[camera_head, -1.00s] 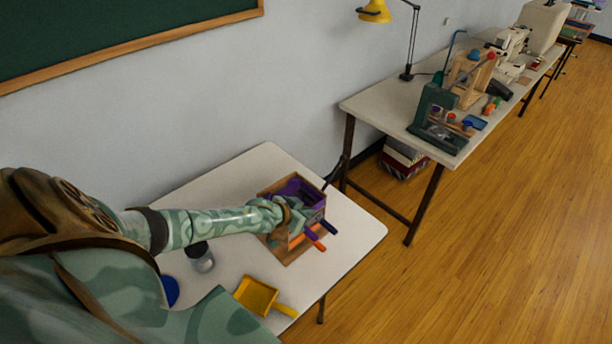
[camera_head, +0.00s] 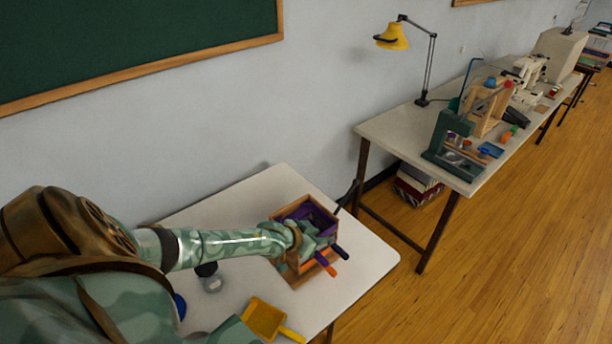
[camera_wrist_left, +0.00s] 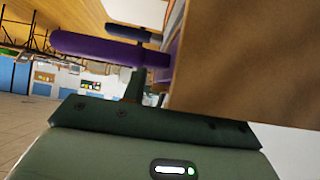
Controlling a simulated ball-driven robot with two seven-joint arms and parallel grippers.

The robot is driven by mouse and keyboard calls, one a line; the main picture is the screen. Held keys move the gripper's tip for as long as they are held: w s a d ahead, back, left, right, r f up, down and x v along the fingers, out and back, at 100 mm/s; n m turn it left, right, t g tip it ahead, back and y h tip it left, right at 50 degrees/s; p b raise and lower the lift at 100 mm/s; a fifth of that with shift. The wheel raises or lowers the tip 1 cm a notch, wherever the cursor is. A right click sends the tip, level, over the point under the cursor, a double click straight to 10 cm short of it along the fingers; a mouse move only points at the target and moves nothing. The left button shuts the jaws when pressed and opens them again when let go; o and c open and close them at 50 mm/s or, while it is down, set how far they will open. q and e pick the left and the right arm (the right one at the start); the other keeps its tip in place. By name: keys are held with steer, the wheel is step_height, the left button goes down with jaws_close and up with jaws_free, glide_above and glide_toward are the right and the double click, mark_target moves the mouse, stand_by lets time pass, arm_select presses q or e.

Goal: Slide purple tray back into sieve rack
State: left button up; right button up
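The wooden sieve rack (camera_head: 292,277) stands on the near white table in the head view. The purple tray (camera_head: 322,217) shows at its top, partly hidden by my arm; I cannot tell how far in it sits. A dark handle (camera_head: 341,252) and an orange handle (camera_head: 328,268) stick out at the front right. My left gripper (camera_head: 312,247) is at the rack's front, close to the handles. In the left wrist view, a purple handle (camera_wrist_left: 95,47) juts left from beside a brown wooden wall (camera_wrist_left: 240,60), with a dark blue handle (camera_wrist_left: 135,32) beyond. The fingertips are unclear. My right gripper is out of view.
A yellow dustpan (camera_head: 265,319) lies at the table's front edge, and a jar (camera_head: 211,280) stands left of the rack. The second table (camera_head: 390,128) holds a yellow lamp (camera_head: 392,38) and craft tools. Table space right of the rack is clear.

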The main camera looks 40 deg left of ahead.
arm_select(q)
steer(key=p+v, duration=0.5)
steer(key=v, duration=1.1)
